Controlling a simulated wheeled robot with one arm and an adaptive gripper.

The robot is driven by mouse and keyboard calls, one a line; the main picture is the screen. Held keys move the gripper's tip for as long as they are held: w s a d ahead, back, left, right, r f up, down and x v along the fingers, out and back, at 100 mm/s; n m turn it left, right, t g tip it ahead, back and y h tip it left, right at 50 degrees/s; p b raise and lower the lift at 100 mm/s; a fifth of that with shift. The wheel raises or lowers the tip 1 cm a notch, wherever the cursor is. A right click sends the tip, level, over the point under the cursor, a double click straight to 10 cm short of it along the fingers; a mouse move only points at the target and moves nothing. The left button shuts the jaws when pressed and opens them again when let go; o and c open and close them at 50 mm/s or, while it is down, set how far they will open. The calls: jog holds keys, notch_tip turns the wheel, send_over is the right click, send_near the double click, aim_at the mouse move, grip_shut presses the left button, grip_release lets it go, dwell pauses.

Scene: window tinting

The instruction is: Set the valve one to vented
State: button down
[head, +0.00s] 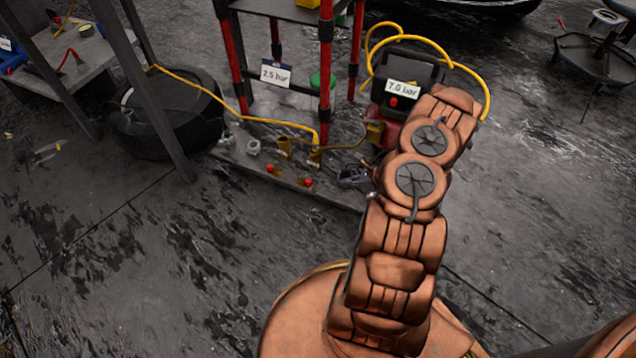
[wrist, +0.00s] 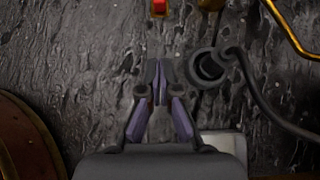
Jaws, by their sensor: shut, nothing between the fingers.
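Several small valve fittings stand on a low dark plate in the head view. Two have red tops: a left red-topped one (head: 270,168) and a right red-topped one (head: 308,182). Brass fittings (head: 284,147) stand behind them. I cannot tell which is valve one or read its setting. My gripper (head: 355,180) is at the plate's right end, partly hidden by my arm. In the wrist view my gripper (wrist: 160,66) is shut and empty, its tips pointing toward a red and yellow part (wrist: 158,8) at the top edge, apart from it.
A dark round socket with a thick cable (wrist: 208,68) is close right of my fingertips. A yellow pipe (wrist: 288,30) is at upper right. A compressor marked 7.0 bar (head: 403,90), a red-posted rack marked 2.5 bar (head: 275,75) and a black drum (head: 165,115) stand around the plate.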

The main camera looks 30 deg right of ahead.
aim_at(311, 183)
jog(key=b+x, duration=0.3)
jog(key=x, duration=0.7)
jog(key=shift+f, duration=0.2)
jog(key=shift+w+a+r+b, duration=0.1)
jog(key=shift+w+a+b, duration=0.2)
jog(key=shift+w, duration=0.2)
jog(key=shift+w+a+r+b, duration=0.1)
jog(key=shift+w+a+b, duration=0.15)
jog(key=shift+w, duration=0.25)
jog(key=shift+w+a+b, duration=0.35)
jog(key=shift+w+a, duration=0.1)
jog(key=shift+w, duration=0.35)
jog(key=shift+r, duration=0.1)
